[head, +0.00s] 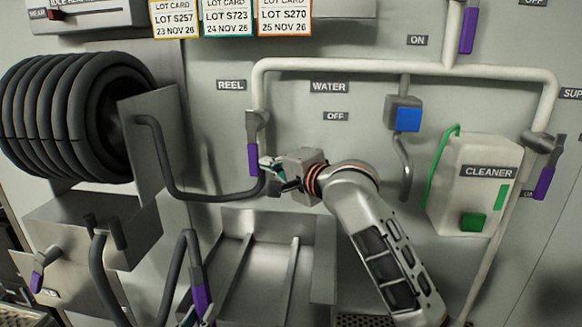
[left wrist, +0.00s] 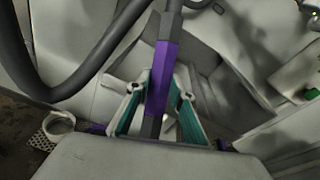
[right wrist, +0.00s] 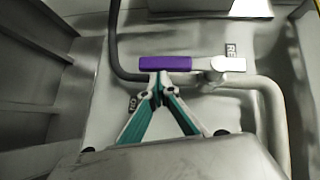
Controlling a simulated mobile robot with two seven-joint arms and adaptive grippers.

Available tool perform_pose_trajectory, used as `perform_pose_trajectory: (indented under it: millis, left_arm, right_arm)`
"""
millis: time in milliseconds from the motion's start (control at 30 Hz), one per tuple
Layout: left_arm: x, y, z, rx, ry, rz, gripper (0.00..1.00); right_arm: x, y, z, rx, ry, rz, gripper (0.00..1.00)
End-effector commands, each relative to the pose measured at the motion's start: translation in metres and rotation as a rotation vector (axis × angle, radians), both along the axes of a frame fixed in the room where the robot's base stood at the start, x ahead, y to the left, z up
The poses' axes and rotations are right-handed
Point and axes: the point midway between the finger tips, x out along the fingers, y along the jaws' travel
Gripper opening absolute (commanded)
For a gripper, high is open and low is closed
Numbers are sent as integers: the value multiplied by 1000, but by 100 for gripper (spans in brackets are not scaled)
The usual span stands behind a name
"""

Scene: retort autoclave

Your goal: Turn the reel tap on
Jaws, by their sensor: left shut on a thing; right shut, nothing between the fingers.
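The reel tap's purple handle (head: 253,159) hangs straight down from its grey valve body (head: 258,118), below the REEL label (head: 231,85). My right gripper (head: 268,172) is shut and empty at the right side of the handle's lower part. In the right wrist view the closed fingertips (right wrist: 160,82) are at the edge of the purple handle (right wrist: 165,64); whether they touch it I cannot tell. My left gripper (head: 207,313), low in the head view, is shut on a purple grip (head: 200,298) at a dark hose's end. That grip (left wrist: 160,75) stands between its fingers in the left wrist view.
A black hose reel (head: 70,115) is at the left, its outlet hose (head: 170,180) running to the tap. White pipe (head: 400,66) crosses the wall. A blue-fronted box (head: 405,116) and a cleaner container (head: 472,185) are at the right. A metal trough (head: 262,275) lies below.

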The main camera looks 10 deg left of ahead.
Motion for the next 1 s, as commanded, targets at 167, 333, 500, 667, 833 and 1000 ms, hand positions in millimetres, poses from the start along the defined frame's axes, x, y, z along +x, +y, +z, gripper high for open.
perform_pose_trajectory:
  millis: [167,333,500,667,833,1000]
  left_arm:
    - [0,0,1,0,-1,-1,0]
    - [0,0,1,0,-1,-1,0]
    - [0,0,1,0,-1,-1,0]
    - [0,0,1,0,-1,-1,0]
    - [0,0,1,0,-1,-1,0]
    - [0,0,1,0,-1,-1,0]
  right_arm:
    - [0,3,-2,1,2,0,0]
    - [0,3,-2,0,2,1,0]
    - [0,3,-2,-1,2,0,0]
    - [0,2,-2,-1,2,0,0]
    - [1,-13,-3,-1,2,-3,0]
    - [-2,-44,-2,0,1,-2,0]
